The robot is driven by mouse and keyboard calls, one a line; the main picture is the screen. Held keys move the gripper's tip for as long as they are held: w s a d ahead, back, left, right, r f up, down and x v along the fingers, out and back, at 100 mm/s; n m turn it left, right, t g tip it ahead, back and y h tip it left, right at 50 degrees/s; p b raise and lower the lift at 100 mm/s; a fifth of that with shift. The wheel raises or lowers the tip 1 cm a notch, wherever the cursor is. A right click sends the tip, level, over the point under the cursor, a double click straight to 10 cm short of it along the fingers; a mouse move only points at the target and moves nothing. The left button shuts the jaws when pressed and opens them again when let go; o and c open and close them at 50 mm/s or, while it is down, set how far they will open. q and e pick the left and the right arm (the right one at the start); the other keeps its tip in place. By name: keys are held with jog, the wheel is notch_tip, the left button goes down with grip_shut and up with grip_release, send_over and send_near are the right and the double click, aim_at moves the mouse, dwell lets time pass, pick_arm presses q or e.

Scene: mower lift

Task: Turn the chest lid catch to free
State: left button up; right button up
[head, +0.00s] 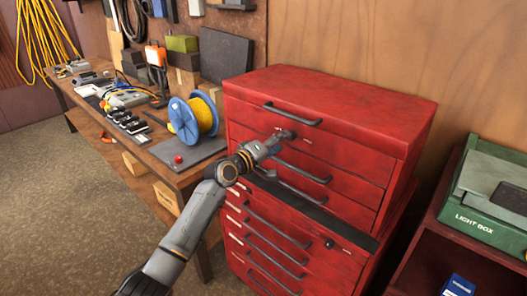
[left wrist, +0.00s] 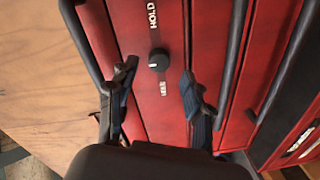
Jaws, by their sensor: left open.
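The red tool chest (head: 330,105) stands against the wooden wall, with its lid and drawers shut. In the left wrist view, the catch (left wrist: 158,60) is a small round black knob with a pale mark on its face, set on the red front between the words HOLD and FREE. Which word the mark points at is too small to tell surely. My left gripper (head: 277,143) is at the chest's upper front. In the left wrist view its open fingers (left wrist: 158,88) stand either side of the knob, apart from it. My right gripper is out of view.
Black drawer handles (head: 292,115) stick out close around the gripper. Left of the chest is a workbench with a blue spool of yellow cord (head: 193,117) and several tools. A green light box (head: 490,195) sits on a red cabinet at right. Open floor lies in front.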

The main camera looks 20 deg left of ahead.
pick_arm(q)
jog(key=v, duration=0.9)
jog(key=shift+w, duration=0.1)
notch_tip(320, 180, down, 24)
jog(key=s+a+g+y, duration=0.2)
jog(key=s+g+y, duration=0.1)
jog(key=s+f+m+g+y, duration=0.1)
jog(key=s+f+g, duration=0.1)
jog(key=s+f, duration=0.35)
jog(key=s+f+m+g+b, duration=0.1)
jog(key=s+f, duration=0.2)
jog(key=f, duration=0.6)
jog(key=s+f+m+g+y, duration=0.15)
jog(key=s+f, duration=0.25)
jog(key=f, duration=0.4)
jog(key=s+d+f+m+g+b, duration=0.1)
jog(key=s+d+f+m+g, duration=0.2)
jog(key=s+f, duration=1.45)
jog(key=s+d+f+m+g, duration=0.1)
jog(key=s+f+m+g, duration=0.1)
jog(key=s, duration=1.1)
jog(key=s+d+f+m+g, duration=0.1)
jog(key=s+f+m+g, duration=0.2)
jog(key=s, duration=0.9)
jog(key=shift+s+d+f+b, duration=0.2)
jog(key=shift+s+f+b, duration=0.1)
jog(key=shift+s+f, duration=0.1)
